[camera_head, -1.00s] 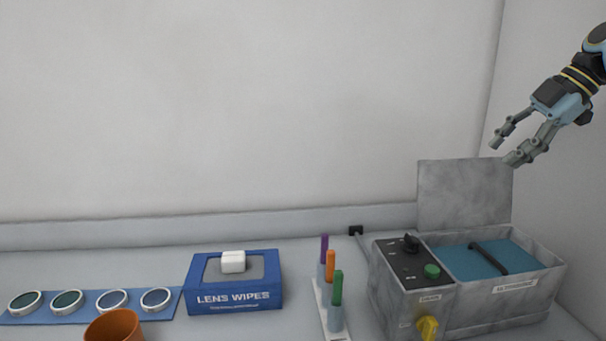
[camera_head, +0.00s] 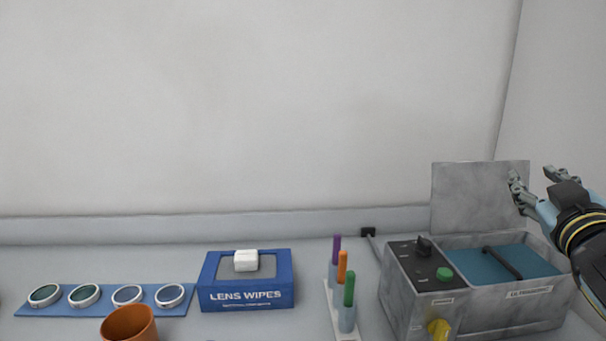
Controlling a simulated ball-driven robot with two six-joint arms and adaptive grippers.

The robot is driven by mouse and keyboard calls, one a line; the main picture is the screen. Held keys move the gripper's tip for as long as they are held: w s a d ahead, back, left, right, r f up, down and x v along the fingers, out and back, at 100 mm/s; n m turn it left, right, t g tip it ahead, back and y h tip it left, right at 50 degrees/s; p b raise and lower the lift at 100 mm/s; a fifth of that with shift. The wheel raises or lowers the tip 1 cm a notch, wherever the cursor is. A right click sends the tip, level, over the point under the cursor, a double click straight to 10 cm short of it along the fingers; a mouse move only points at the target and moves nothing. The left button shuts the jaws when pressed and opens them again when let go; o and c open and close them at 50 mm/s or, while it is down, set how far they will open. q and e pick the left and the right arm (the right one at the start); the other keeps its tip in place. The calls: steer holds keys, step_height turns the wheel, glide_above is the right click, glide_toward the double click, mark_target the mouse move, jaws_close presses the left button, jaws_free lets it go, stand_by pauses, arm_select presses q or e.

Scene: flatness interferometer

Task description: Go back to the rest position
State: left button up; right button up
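My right gripper (camera_head: 531,175) is at the right edge of the head view, in front of the raised lid's right side. Its fingers are spread apart with nothing between them. The grey ultrasonic cleaner (camera_head: 420,298) stands below it, with its lid (camera_head: 470,196) standing open. Blue liquid (camera_head: 478,265) and a dark handle (camera_head: 502,262) show in its tank. The cleaner has a black knob, a green button and a yellow valve. My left gripper is not in view.
A blue lens wipes box (camera_head: 246,295) stands mid-bench. A white rack (camera_head: 346,333) holds purple, orange and green capped tubes. A blue mat (camera_head: 70,308) holds several round lenses at left. An orange cup (camera_head: 129,324) is at the front edge. A wall (camera_head: 565,100) rises at right.

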steer(key=s+a+f+m+g, duration=0.25)
steer(key=s+f+g, duration=0.55)
steer(key=s+f, duration=0.6)
steer(key=s+a+f+g+y, duration=0.2)
steer(key=s+a+f+g, duration=0.1)
steer(key=s, duration=0.6)
steer(key=s+a+f+g+y, duration=0.2)
steer(key=s+a+g, duration=0.15)
steer(key=s, duration=0.45)
step_height(320, 180, down, 34)
steer(key=s+d+r+g+b, duration=0.1)
steer(key=s+d+b, duration=0.15)
steer(key=b, duration=0.45)
steer(key=s+d+f+g+b, duration=0.1)
steer(key=s+f+b, duration=0.3)
steer(key=s+f, duration=1.3)
step_height(320, 180, down, 4)
steer(key=shift+s+d+f+b, duration=0.15)
steer(key=shift+s+b, duration=0.1)
steer(key=shift+b, duration=0.05)
steer(key=shift+g, duration=0.35)
